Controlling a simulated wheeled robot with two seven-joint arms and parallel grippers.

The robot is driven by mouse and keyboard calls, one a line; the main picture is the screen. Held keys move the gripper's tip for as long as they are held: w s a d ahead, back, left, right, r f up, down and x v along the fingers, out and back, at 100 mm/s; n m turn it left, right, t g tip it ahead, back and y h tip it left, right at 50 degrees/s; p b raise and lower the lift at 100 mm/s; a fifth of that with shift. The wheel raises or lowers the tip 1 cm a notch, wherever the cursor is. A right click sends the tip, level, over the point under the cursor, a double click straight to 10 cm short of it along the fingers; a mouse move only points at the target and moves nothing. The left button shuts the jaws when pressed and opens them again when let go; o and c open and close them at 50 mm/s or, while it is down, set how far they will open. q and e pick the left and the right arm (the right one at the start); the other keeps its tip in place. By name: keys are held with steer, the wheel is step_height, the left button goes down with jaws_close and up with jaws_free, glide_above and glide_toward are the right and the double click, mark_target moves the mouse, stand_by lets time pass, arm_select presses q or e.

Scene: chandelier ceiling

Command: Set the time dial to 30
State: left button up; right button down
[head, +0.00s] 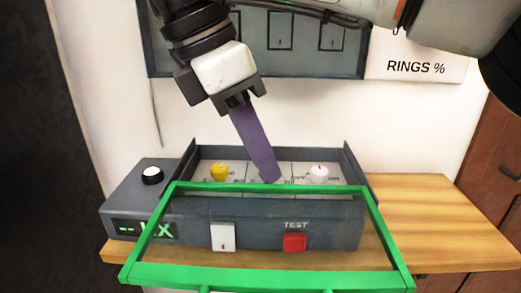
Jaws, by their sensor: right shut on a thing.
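A dark grey control box (330,225) stands on the wooden top. Its recessed panel has three sections, with a yellow dial (219,172) at left and a white dial (319,173) at right. My right gripper (268,177) reaches down from above, its purple fingers seen edge-on and tilted, with the tips at the middle section. It is shut on the middle dial there, which the fingers hide. The small panel labels are too blurred to read, so I cannot tell the dial's setting. My left gripper is not in view.
The box also has a black-and-white knob (152,175), a green-lit display (148,229), a white button (223,237) and a red TEST button (295,242). The wooden top (430,220) is bare at right.

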steer(key=c, duration=1.6)
jaws_free()
